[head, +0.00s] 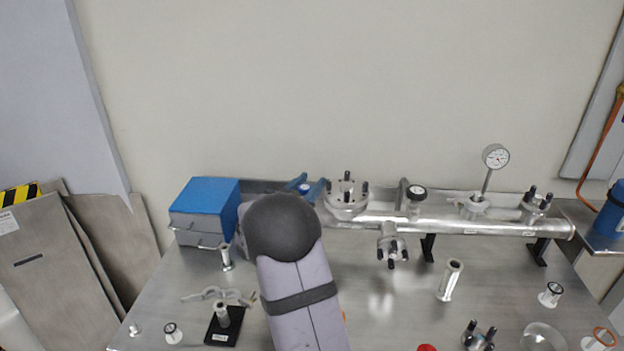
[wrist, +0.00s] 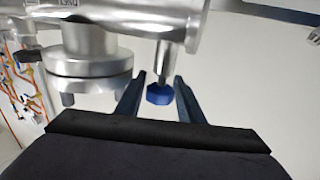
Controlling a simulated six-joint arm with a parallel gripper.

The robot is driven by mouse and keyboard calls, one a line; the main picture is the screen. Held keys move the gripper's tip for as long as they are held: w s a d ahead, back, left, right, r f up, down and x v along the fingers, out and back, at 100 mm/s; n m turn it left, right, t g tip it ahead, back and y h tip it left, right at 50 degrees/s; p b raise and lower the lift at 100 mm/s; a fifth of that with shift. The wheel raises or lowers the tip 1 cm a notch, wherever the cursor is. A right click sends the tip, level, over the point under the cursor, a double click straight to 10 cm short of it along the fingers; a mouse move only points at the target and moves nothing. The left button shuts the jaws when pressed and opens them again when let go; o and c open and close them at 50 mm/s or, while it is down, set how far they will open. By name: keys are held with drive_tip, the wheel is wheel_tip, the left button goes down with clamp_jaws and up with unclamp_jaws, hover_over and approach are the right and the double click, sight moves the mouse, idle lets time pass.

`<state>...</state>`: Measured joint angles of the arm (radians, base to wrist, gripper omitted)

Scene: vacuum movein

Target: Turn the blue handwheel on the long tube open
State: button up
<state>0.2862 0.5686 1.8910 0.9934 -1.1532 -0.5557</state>
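The long tube (head: 470,225) runs along the back of the metal table, and part of it shows at the top of the wrist view (wrist: 150,14). In the wrist view the blue handwheel (wrist: 159,94) sits at the end of a short metal stem. My gripper (wrist: 159,76) is open, with one finger on each side of the handwheel and a visible gap on both sides. In the head view my gripper (head: 308,184) is at the tube's left part, with blue fingers showing past my arm. My arm hides most of that tube section.
A blue-topped box (head: 205,195) stands left of my gripper. A flanged port (head: 346,195) rises close to its right. A dial gauge (head: 495,157) stands farther right. Several small fittings lie on the front of the table (head: 400,310). A large flange (wrist: 90,68) is beside my left finger in the wrist view.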

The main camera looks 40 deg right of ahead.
drive_tip(key=shift+w+d, duration=0.25)
drive_tip(key=shift+d, duration=0.45)
drive_tip(key=c, duration=0.8)
drive_tip(key=shift+w+a+r+n+t+y+b, duration=0.1)
drive_tip(key=shift+w+a+n+t+y+b, duration=0.1)
drive_tip(key=shift+n+t+y+b, duration=0.7)
drive_tip(key=shift+w+a+n+t+y+b, duration=0.2)
drive_tip(key=shift+n+t+y+b, duration=0.4)
drive_tip(key=shift+t+b, duration=0.5)
drive_tip(key=shift+w+a+r+n+t+y+b, duration=0.1)
drive_tip(key=shift+w+n+t+y+b, duration=0.15)
drive_tip(key=shift+n+t+y+b, duration=0.5)
